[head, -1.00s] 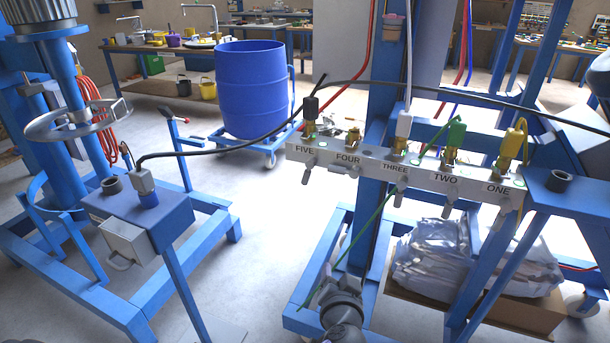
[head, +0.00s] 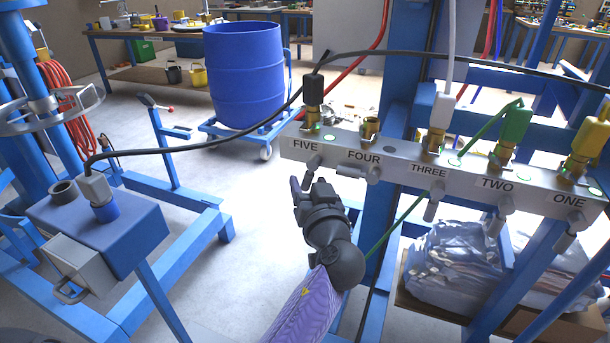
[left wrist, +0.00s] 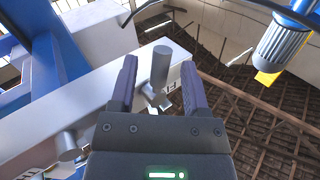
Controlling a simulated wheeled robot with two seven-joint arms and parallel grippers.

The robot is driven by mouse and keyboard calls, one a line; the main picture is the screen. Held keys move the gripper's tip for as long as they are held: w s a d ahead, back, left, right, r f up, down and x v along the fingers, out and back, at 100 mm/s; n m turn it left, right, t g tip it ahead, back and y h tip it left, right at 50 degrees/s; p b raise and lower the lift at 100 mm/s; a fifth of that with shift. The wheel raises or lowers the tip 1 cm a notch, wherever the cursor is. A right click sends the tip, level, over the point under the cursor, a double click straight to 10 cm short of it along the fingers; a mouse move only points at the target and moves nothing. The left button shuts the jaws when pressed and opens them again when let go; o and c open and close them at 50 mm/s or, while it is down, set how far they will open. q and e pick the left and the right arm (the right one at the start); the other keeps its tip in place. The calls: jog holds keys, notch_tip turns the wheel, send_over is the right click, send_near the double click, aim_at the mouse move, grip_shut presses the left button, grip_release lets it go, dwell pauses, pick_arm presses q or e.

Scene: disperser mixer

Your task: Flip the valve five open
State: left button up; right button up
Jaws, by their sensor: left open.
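The grey manifold bar (head: 400,163) carries valves labelled FIVE to ONE from left to right. Valve five's small grey lever (head: 312,164) hangs below the bar at its left end, under the FIVE label. A brass fitting with a black hose end (head: 313,95) stands above it. My left gripper (head: 304,188) points up just below this lever. In the left wrist view, the open fingers (left wrist: 158,72) stand on either side of a grey cylindrical lever (left wrist: 160,66), with visible gaps. Contact cannot be seen. My right gripper is not in view.
Valve four's lever (head: 373,174) is close on the right. The black hose (head: 220,138) runs from valve five to the box on the left stand (head: 105,225). A blue upright (head: 385,205) stands behind the bar. A blue drum (head: 244,75) is farther back. Floor left of the gripper is clear.

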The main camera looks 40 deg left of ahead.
aim_at(309, 184)
pick_arm(q)
jog(key=x, duration=0.3)
jog(key=shift+w+a, duration=0.1)
jog(key=shift+a, duration=0.05)
grip_shut()
